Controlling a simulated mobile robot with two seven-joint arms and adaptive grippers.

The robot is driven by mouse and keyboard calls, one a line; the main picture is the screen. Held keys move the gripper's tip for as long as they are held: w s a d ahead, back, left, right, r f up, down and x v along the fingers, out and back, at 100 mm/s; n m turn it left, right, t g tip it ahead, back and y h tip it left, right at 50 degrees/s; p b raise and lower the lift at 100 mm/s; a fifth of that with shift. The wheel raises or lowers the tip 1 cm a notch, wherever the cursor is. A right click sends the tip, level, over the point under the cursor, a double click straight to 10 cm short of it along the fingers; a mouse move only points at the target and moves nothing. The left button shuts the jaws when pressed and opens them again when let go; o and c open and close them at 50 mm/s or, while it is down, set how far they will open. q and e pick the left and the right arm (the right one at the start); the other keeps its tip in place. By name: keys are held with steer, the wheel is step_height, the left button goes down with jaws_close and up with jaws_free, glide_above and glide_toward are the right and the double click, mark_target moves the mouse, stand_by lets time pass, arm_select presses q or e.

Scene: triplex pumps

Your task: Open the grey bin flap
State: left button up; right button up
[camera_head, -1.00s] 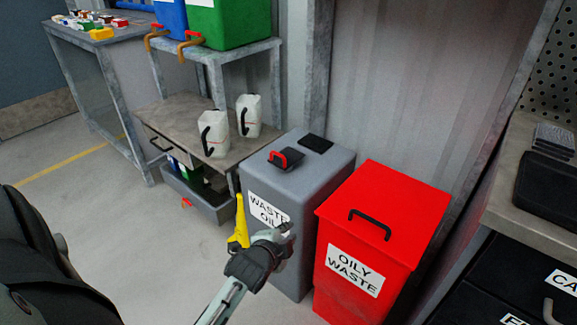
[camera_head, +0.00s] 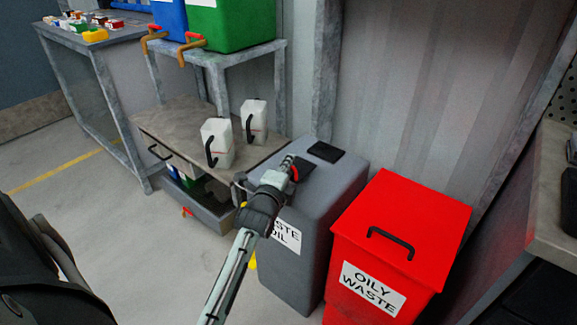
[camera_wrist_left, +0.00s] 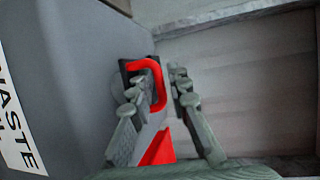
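The grey bin (camera_head: 330,205), labelled as waste oil, stands left of the red bin. My left gripper (camera_head: 287,163) is at the handle on top of the bin. In the left wrist view the red handle (camera_wrist_left: 157,72) shows at the fingertips of the left gripper (camera_wrist_left: 160,90). The fingers are apart, one to each side of the handle's lower part. Whether they touch it I cannot tell. My right gripper is not in view.
The red oily waste bin (camera_head: 395,245) stands close on the right. A low table (camera_head: 165,115) with two white jugs is behind on the left. A metal bench (camera_head: 553,190) is at the right edge. Floor at the left is clear.

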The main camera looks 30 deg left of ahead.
arm_select(q)
steer(key=shift+c, duration=0.3)
jaws_close()
steer(key=shift+w, duration=0.1)
